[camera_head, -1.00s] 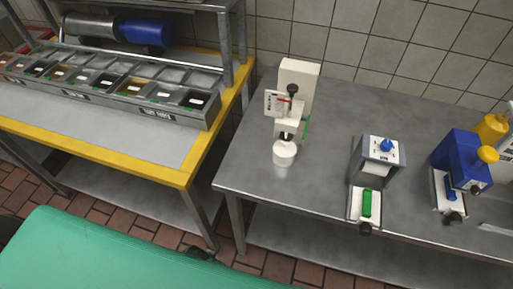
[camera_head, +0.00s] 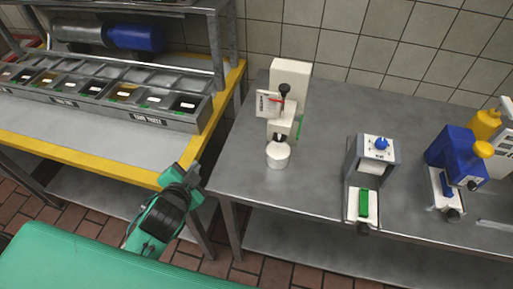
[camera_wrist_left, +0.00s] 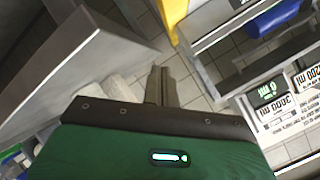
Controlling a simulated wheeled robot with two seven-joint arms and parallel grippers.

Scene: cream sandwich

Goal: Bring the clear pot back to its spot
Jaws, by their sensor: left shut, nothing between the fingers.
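A small pale, whitish pot (camera_head: 278,155) stands upright at the base of the white dispenser machine (camera_head: 288,95) on the left part of the grey steel table. It is the only pot I can make out there, and its clearness is hard to judge. My left gripper (camera_head: 193,174), green and black, is left of that table, near the front corner of the yellow-edged table. It is shut and empty, apart from the pot. Its fingers also show in the left wrist view (camera_wrist_left: 158,86). I cannot make out the pot in the left wrist view. My right gripper is not in view.
The yellow-edged table (camera_head: 75,147) carries a row of food bins (camera_head: 105,97). A grey device with a blue knob (camera_head: 372,160) and a blue device (camera_head: 455,158) stand on the steel table (camera_head: 320,185). Bare tabletop lies between the pot and the grey device.

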